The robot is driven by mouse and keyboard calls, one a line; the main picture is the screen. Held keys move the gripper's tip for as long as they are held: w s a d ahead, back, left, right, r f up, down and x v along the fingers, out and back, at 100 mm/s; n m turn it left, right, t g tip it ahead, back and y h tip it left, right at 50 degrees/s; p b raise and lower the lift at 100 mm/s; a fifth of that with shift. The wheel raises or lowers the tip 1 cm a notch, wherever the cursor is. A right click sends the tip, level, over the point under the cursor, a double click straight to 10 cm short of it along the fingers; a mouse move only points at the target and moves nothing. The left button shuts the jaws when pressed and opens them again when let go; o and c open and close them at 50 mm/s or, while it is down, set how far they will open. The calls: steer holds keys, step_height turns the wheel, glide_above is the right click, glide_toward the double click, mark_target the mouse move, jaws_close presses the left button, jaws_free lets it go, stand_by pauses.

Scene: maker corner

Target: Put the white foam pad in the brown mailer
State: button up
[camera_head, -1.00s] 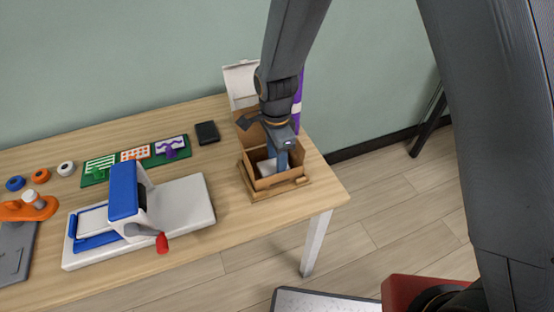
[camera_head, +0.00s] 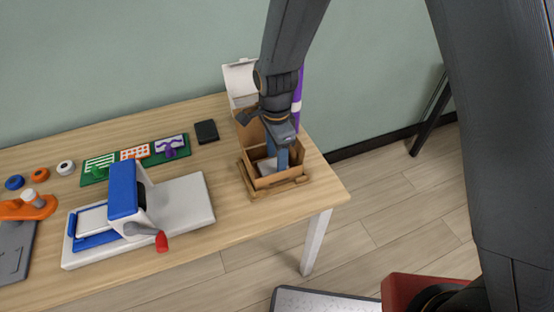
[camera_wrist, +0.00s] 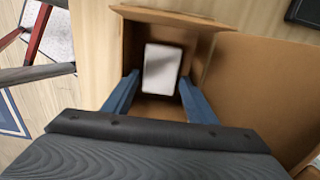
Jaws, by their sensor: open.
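The brown mailer (camera_head: 285,183) is an open cardboard box near the right end of the table, its lid raised at the back. It also shows in the wrist view (camera_wrist: 251,89). The white foam pad (camera_wrist: 161,69) lies inside the mailer, apart from both fingers. In the head view a pale part of the pad (camera_head: 265,168) shows inside the box. My gripper (camera_wrist: 160,92) points down into the mailer, with its blue fingers spread on either side of the pad. In the head view my gripper (camera_head: 283,160) partly hides the box interior.
A white and blue press (camera_head: 190,215) with a red-tipped handle stands left of the mailer. A green mat (camera_head: 135,158) with patterned cards and a small black item (camera_head: 206,131) lie behind it. A white box (camera_head: 240,79) stands behind the mailer. Table between press and mailer is clear.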

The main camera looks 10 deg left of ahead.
step_height(320, 180, up, 11)
steer(key=b, duration=0.2)
steer(key=s+d+n, duration=0.4)
steer(key=d+n, duration=0.1)
steer(key=d, duration=0.9)
steer(key=s+d+n, duration=0.5)
steer(key=d+n, duration=0.1)
steer(key=d, duration=0.8)
steer(key=shift+s+d+n+t, duration=0.15)
steer(key=shift+d+n+t, duration=0.1)
steer(key=shift+n+t, duration=0.05)
steer(key=shift+f, duration=0.1)
